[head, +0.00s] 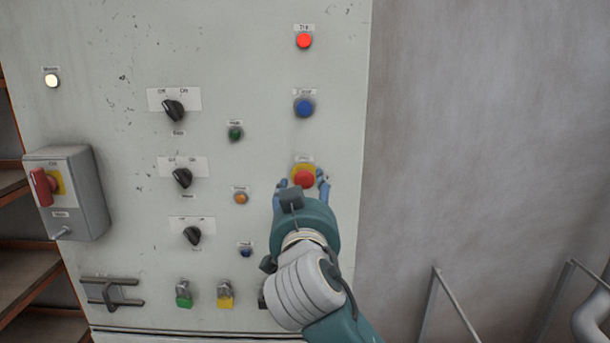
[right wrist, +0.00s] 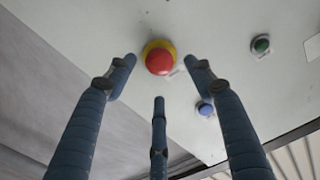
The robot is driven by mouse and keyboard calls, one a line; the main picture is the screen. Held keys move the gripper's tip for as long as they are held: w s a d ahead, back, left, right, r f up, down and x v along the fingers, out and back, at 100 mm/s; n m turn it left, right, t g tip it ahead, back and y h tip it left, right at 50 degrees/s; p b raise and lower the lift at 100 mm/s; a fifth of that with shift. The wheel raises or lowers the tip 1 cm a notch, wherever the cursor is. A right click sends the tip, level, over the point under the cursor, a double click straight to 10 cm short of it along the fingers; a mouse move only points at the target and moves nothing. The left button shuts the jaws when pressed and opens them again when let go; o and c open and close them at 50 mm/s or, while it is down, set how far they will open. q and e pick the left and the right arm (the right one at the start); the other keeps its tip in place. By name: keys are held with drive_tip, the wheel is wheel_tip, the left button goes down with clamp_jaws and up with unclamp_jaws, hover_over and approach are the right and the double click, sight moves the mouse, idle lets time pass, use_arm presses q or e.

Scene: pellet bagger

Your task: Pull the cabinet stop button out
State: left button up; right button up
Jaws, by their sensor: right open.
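The stop button (head: 304,178) is a red mushroom head on a yellow surround, in the right column of the cabinet front, under a small label. My right gripper (head: 302,183) is in front of it, with blue fingertips to the left and right of the button. In the right wrist view the red button (right wrist: 159,61) shows between the tips of three spread fingers (right wrist: 160,75). The fingers are open and look apart from the button; the exact gap in depth cannot be told. My left gripper is not in view.
A blue button (head: 304,107) and a lit red lamp (head: 304,40) sit above the stop button. An orange button (head: 241,198) and black rotary switches (head: 183,178) are to its left. A grey box with a red handle (head: 42,187) juts out at the left. Bare wall (head: 480,130) lies right.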

sight(304, 180)
drive_tip(key=shift+w+p, duration=0.65)
drive_tip(key=shift+w, duration=1.5)
